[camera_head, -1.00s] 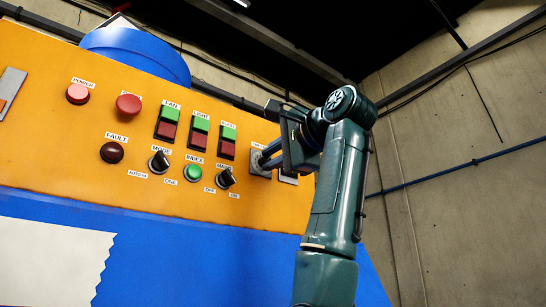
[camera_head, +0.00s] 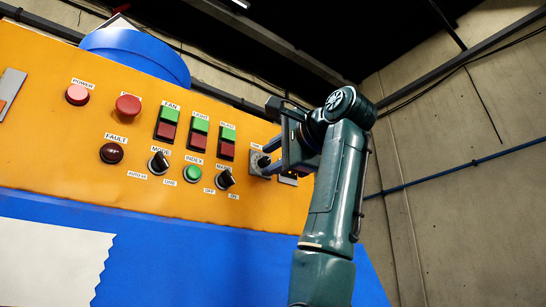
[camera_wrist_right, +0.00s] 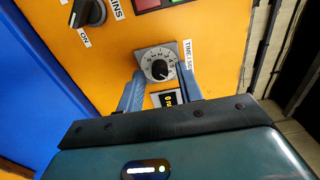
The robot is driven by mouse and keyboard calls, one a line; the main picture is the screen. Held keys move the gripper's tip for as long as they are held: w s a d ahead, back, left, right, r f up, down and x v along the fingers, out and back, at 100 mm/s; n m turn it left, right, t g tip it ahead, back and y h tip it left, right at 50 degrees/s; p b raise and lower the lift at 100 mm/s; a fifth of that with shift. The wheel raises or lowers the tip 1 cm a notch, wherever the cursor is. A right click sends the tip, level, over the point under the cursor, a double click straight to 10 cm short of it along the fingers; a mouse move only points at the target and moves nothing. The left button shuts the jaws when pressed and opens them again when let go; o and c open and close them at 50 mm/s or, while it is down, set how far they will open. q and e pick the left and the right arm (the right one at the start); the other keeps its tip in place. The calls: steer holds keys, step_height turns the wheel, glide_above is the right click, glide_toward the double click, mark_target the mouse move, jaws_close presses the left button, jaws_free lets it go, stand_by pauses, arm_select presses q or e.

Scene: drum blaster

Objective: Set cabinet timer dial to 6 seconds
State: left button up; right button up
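The knob's exact reading is too small to tell. In the head view the dial's grey plate (camera_head: 256,165) shows at the panel's right side, partly hidden by my right gripper (camera_head: 272,160). My left gripper is not in view.
The orange panel (camera_head: 60,140) carries several buttons and switches, including the black MAINS knob (camera_head: 225,179) left of the dial. A small display (camera_wrist_right: 166,98) with yellow digits sits just below the dial. A concrete wall (camera_head: 460,220) stands at the right.

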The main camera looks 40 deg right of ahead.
steer(key=shift+o, duration=0.2)
steer(key=shift+s, duration=0.55)
arm_select(q)
steer(key=b, duration=0.1)
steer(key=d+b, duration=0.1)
steer(key=b, duration=0.1)
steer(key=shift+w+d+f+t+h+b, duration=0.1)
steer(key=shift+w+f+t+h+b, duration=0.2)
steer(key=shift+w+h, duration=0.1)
arm_select(e)
steer(key=s+a, duration=0.1)
steer(key=s, duration=1.1)
steer(key=shift+a, duration=0.25)
steer(key=shift+f, duration=0.1)
